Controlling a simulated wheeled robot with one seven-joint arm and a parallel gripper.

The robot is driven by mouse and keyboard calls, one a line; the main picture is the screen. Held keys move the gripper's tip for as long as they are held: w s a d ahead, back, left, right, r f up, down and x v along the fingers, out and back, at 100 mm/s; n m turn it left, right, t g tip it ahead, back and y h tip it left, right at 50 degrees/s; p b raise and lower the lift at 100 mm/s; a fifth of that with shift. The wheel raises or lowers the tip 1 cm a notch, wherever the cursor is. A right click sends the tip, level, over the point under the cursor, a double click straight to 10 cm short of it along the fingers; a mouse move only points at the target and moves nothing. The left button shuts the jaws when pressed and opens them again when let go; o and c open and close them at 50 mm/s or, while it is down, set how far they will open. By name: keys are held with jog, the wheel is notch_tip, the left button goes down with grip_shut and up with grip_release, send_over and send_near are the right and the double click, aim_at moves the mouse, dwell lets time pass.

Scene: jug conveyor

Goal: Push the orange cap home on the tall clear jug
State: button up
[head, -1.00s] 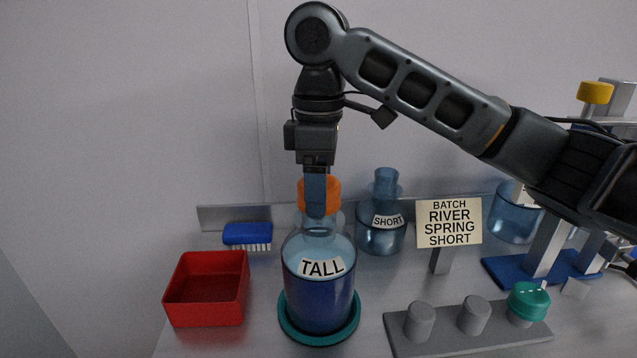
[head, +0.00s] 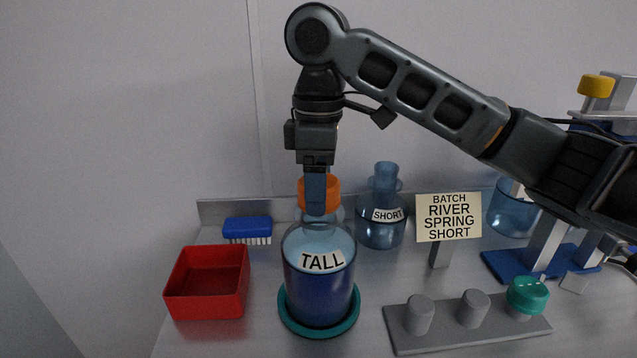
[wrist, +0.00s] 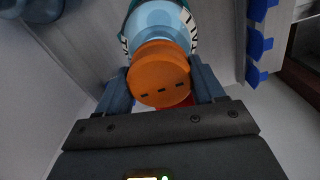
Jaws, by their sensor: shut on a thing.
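The tall clear jug (head: 318,285), labelled TALL and partly filled with blue liquid, stands upright in a teal ring (head: 318,328). The orange cap (head: 332,191) is at the mouth of the jug. My gripper (head: 316,205) points straight down and is shut on the orange cap. In the wrist view the cap (wrist: 159,75) sits between the two fingers, with the jug's shoulder behind it. The near finger hides part of the cap in the head view. I cannot tell how deep the cap is seated.
A red bin (head: 207,282) and a blue brush (head: 247,229) are at left. A jug labelled SHORT (head: 381,225) stands behind. A sign (head: 448,217) and a grey rack (head: 470,330) with pegs and a teal cap (head: 527,294) are at right.

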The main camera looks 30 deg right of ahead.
jog(key=shift+f, duration=0.5)
dwell(0.4)
jog(key=o, duration=1.1)
jog(key=shift+r+p, duration=0.55)
jog(key=shift+r, duration=3.5)
